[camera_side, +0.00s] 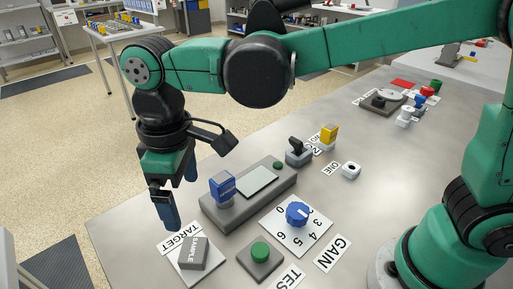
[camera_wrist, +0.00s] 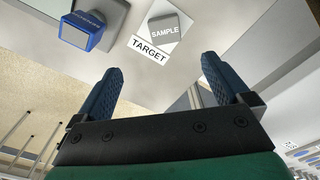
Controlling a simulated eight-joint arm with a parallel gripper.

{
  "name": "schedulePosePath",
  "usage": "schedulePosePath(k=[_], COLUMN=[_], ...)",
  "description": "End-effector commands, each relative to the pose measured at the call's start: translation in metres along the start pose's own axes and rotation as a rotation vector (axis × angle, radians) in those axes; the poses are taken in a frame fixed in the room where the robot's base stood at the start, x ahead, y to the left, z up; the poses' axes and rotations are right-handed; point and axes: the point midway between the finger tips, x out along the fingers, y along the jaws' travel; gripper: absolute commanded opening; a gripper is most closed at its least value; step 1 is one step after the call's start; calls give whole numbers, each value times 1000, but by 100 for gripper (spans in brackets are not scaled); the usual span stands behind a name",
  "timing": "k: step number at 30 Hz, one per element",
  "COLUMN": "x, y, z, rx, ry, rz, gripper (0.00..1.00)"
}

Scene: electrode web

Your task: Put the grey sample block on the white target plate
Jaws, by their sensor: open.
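The grey sample block (camera_side: 193,252), marked SAMPLE, rests on the white target plate (camera_side: 187,276) near the front edge of the table. In the wrist view the block (camera_wrist: 165,31) also lies within the plate (camera_wrist: 181,19), next to the TARGET label (camera_wrist: 149,48). My gripper (camera_side: 177,196) is open and empty, above and behind the plate in the side view. Its two blue fingers (camera_wrist: 159,82) are apart in the wrist view, with nothing between them. The block is clear of the fingers.
A green button (camera_side: 260,252) and a blue GAIN knob (camera_side: 297,213) are to the right. The table (camera_side: 125,224) is bare left of the plate.

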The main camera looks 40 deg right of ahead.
Motion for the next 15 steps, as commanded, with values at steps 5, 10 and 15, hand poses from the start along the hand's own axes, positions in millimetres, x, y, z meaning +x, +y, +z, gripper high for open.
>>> schedulePosePath(k=[5,10,15], x=[-14,-18,-10], y=[47,93,118], z=[37,93,138], rx=[188,436,627], ry=[136,327,479], rz=[31,102,183], gripper=[96,96,96])
